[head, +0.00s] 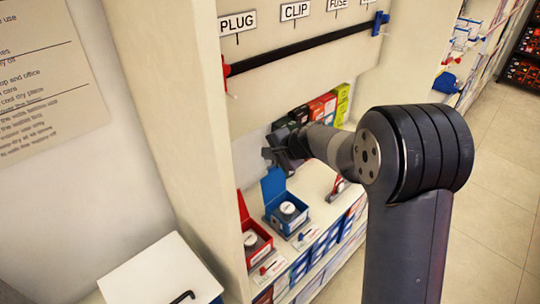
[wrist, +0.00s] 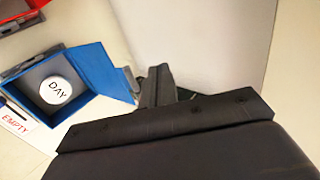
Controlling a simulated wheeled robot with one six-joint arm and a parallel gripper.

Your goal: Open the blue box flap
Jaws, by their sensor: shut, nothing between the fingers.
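The blue box (head: 287,214) stands on the white shelf, with a round white-topped thing inside. Its blue flap (head: 273,184) stands raised at the back edge, so the inside shows. In the wrist view, the blue box (wrist: 83,113) is at the left, and the round top (wrist: 57,91) reads "DAY". The flap (wrist: 103,68) rises along its right side there. My gripper (head: 275,157) is just above and behind the raised flap in the head view. Its fingers (wrist: 157,82) are shut and empty, to the right of the flap; contact cannot be told.
A red box (head: 256,243) with a raised red flap stands to the left. Colored boxes (head: 327,106) stand at the back of the shelf. An "EMPTY" label (wrist: 15,122) lies beside the blue box. A black rod (head: 300,48) runs above. A tall cream panel (head: 170,110) bounds the left.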

